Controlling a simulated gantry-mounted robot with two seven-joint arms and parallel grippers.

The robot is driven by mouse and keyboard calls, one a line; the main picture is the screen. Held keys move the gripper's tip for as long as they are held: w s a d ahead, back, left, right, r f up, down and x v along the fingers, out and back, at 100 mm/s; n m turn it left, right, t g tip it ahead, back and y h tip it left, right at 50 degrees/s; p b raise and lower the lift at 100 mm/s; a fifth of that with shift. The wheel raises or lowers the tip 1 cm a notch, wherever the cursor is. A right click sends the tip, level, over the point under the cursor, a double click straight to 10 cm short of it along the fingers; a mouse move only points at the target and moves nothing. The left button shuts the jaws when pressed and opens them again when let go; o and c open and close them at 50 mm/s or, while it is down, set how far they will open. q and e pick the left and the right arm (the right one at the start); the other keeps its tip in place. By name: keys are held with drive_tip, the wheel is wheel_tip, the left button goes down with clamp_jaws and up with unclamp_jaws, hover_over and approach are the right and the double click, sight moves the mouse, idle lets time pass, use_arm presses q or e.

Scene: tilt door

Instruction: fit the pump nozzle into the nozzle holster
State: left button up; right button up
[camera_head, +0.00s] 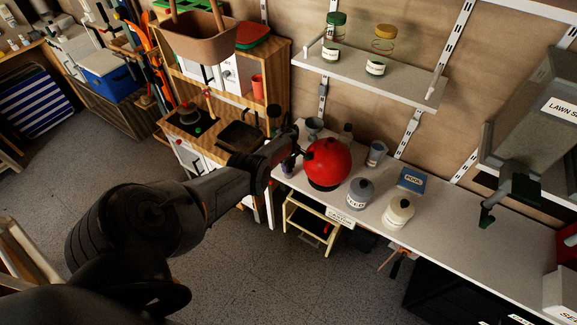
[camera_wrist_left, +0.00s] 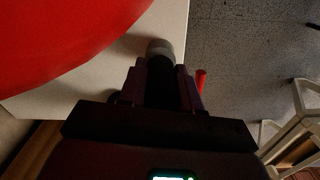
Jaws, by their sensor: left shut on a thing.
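My left gripper (camera_head: 290,158) reaches to the left end of the white workbench, beside a large red ball-shaped body (camera_head: 327,162) on a dark base. In the left wrist view the gripper (camera_wrist_left: 160,88) is shut on a dark, round piece with a grey end (camera_wrist_left: 160,48), which looks like the pump nozzle. The jaws hide most of it. The grey end shows over the edge of the white bench top. I cannot clearly pick out the nozzle holster in either view. My right gripper is not in view.
A wall shelf (camera_head: 350,68) holds jars above. A step stool (camera_head: 311,222) stands below the bench's left end.

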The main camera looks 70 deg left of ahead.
use_arm(q)
drive_tip(key=shift+f, duration=0.15)
drive_tip(key=o, duration=1.1)
drive_tip(key=shift+o, duration=0.2)
wheel_tip(320, 180, up, 9)
drive_tip(key=p, duration=0.5)
drive_tip(key=shift+p, duration=0.4)
drive_tip(key=shift+r, duration=0.9)
